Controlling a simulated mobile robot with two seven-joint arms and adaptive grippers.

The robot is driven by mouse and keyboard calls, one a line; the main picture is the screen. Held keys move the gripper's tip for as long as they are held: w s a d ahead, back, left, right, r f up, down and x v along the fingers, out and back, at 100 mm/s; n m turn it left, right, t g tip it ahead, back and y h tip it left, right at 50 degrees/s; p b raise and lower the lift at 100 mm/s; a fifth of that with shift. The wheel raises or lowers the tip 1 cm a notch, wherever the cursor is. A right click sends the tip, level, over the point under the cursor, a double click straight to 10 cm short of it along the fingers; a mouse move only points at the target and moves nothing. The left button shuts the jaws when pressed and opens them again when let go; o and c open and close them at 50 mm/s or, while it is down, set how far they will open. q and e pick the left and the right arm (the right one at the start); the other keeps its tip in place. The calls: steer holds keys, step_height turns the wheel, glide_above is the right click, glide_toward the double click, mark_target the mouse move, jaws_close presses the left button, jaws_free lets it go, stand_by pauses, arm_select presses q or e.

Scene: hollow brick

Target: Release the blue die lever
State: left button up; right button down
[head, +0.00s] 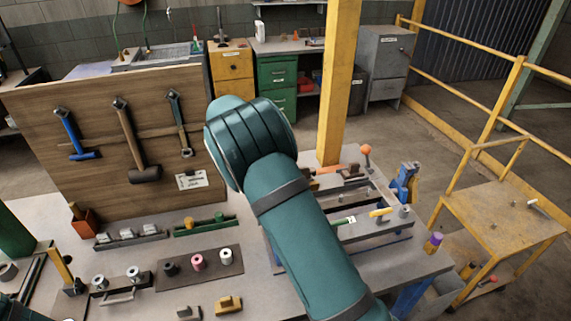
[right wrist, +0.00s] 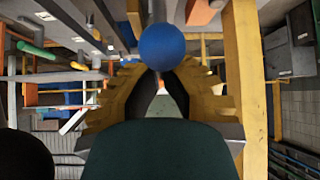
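A blue ball knob (right wrist: 162,47) shows at the top middle of the right wrist view, just beyond the fingertips of my right gripper (right wrist: 162,72). The two yellowish fingers are spread, one on each side below the knob, with a gap between them. I cannot tell whether they touch it. In the head view my right arm covers the middle of the bench and hides this gripper and the knob. An orange ball knob (head: 366,150) stands behind the arm on the right side of the bench. My left gripper is not in view.
A wooden tool board (head: 95,130) with hammers and a wrench stands at the left of the bench. Spools (head: 198,262) and small racks lie in front of it. A yellow post (head: 338,80) rises behind the bench. A yellow cart (head: 505,225) stands at the right.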

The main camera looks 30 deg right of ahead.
steer(key=shift+a+h, duration=0.25)
steer(key=shift+h, duration=0.05)
stand_by(0.4)
steer(key=shift+d+r, duration=0.1)
steer(key=shift+d+r, duration=0.1)
steer(key=shift+d, duration=0.15)
steer(key=a+r, duration=0.4)
steer(key=r, duration=0.4)
steer(key=shift+w+r+b, duration=0.25)
steer(key=shift+w+b, duration=0.05)
steer(key=shift+w, duration=0.15)
steer(key=shift+a+f, duration=0.1)
